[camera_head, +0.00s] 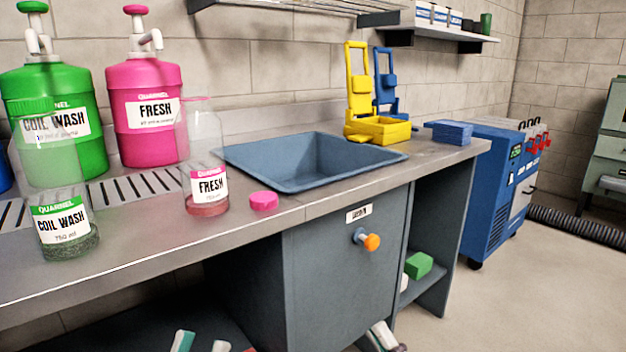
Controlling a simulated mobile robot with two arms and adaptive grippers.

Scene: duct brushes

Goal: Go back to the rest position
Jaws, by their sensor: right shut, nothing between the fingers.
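At the bottom edge my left gripper (201,344) shows only its pale fingertips, which stand apart with nothing seen between them. The rest of it is cut off by the frame. My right gripper (382,336) is at the bottom edge in front of the cabinet (340,275), shut and empty, with its fingertips pointing up and left. Both grippers appear below the worktop surface (130,260) in the picture and clear of the bottles on it.
A clear COIL WASH bottle (62,215) and FRESH bottle (206,185) stand near the worktop's front, beside a pink cap (264,201). The sink (300,165) is behind. An orange-tipped knob (371,242) sticks out of the cabinet. Open floor (500,305) lies right.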

